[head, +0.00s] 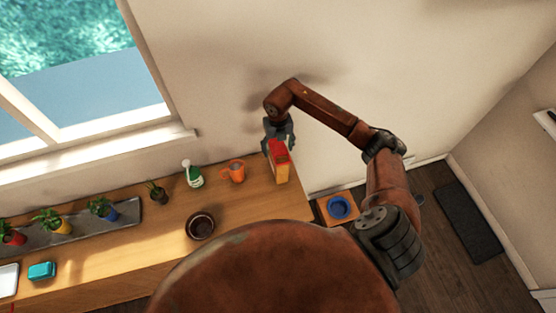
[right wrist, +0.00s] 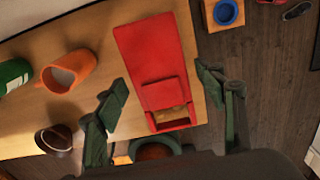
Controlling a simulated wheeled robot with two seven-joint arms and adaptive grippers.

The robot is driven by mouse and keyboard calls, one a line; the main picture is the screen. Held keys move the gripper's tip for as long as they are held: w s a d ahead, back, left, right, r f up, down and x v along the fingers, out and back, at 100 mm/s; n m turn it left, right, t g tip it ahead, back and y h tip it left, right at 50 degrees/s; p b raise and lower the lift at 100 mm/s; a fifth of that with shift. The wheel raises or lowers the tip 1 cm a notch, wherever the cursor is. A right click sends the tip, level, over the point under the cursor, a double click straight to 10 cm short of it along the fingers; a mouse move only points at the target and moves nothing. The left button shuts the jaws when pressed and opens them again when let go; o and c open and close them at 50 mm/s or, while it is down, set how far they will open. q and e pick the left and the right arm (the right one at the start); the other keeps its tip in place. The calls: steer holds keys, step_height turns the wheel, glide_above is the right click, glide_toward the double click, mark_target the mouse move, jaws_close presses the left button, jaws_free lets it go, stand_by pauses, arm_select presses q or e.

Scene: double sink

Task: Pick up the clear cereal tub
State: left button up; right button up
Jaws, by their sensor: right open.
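The cereal tub (head: 281,170) stands at the right end of the wooden counter, with a red lid and a yellow-orange side. In the right wrist view its red lid (right wrist: 152,55) fills the middle, with a small flap and a yellowish patch at the near end. My right gripper (head: 279,144) is directly over the tub in the head view and hides part of its top. In the right wrist view its two fingers (right wrist: 162,97) are spread apart, one on each side of the tub's near end, with nothing gripped. My left gripper is out of view.
An orange mug (head: 236,172) and a green-white spray bottle (head: 192,174) stand left of the tub. A dark bowl (head: 201,226) sits nearer the front edge. Potted plants line a tray (head: 75,235). A low stand with a blue bowl (head: 340,207) is beyond the counter's right end.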

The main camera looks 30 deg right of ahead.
step_height(320, 180, down, 4)
steer(key=shift+d+f+p, duration=0.1)
steer(key=shift+f+p, duration=0.1)
steer(key=shift+p, duration=0.75)
steer(key=shift+f, duration=0.3)
steer(key=shift+c, duration=0.4)
steer(key=c, duration=1.6)
steer(key=shift+r, duration=0.1)
steer(key=shift+w+r, duration=0.1)
